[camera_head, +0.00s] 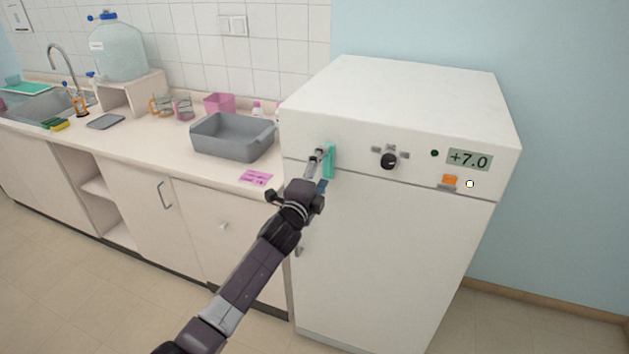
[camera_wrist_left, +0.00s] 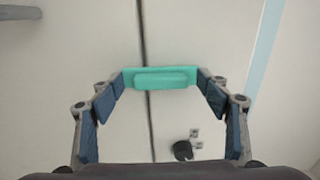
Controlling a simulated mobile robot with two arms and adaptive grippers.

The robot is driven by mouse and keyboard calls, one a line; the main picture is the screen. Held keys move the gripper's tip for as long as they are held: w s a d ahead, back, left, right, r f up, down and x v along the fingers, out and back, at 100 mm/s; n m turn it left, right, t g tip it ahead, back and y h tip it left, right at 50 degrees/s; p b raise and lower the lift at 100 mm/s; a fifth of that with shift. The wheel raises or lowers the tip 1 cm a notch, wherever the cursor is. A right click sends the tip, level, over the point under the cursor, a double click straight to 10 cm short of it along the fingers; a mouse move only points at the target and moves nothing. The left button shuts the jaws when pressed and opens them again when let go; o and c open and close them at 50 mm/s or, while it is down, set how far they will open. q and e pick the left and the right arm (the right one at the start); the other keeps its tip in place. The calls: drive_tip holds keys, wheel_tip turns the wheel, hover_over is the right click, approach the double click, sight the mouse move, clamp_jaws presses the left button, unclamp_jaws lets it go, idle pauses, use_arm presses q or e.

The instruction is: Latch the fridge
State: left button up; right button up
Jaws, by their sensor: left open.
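The white fridge (camera_head: 385,255) stands at the right of the counter, its door closed flush under the upper panel. A teal latch (camera_head: 329,161) sits on the fridge front at the left, across the seam between panel and door. In the left wrist view the teal latch (camera_wrist_left: 161,78) lies across the dark seam. My left gripper (camera_head: 322,168) is at the latch, its fingers open. In the wrist view its blue-padded fingertips (camera_wrist_left: 161,84) stand on either side of the latch, close to its ends; whether they touch it I cannot tell. My right gripper is not in view.
The fridge panel has a black knob (camera_head: 389,161), a display (camera_head: 468,160) reading +7.0 and an orange switch (camera_head: 449,180). A grey tub (camera_head: 232,137) and a pink card (camera_head: 256,177) are on the counter (camera_head: 150,140) to the left. The floor in front is clear.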

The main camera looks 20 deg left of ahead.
use_arm(q)
drive_tip(key=s, duration=1.1)
drive_tip(key=shift+s+a, duration=0.2)
drive_tip(key=shift+a, duration=0.05)
drive_tip(key=s+a+f+n+g+b, duration=0.1)
drive_tip(key=s+f+n+g, duration=0.1)
drive_tip(key=f, duration=1)
drive_tip(key=s+a+f+n+g, duration=0.1)
drive_tip(key=s+f+n+g, duration=0.15)
drive_tip(key=f, duration=1.05)
drive_tip(key=s+f+n+g+b, duration=0.1)
drive_tip(key=s+f+n+g, duration=0.1)
drive_tip(key=s+f, duration=0.7)
drive_tip(key=s+f+n+g, duration=0.2)
drive_tip(key=s+f+g, duration=0.15)
drive_tip(key=f, duration=0.85)
drive_tip(key=s+f+n+g, duration=0.2)
drive_tip(key=s+f, duration=0.5)
drive_tip(key=s, duration=0.6)
drive_tip(key=s+d+f+n+g+b, duration=0.1)
drive_tip(key=s+f, duration=0.6)
drive_tip(key=s, duration=0.7)
drive_tip(key=s+d+f+n+g, duration=0.1)
drive_tip(key=s+f+n+g, duration=0.3)
drive_tip(key=s+f, duration=0.4)
drive_tip(key=s, duration=0.6)
drive_tip(key=shift+y+b, duration=0.3)
drive_tip(key=shift+b, duration=0.1)
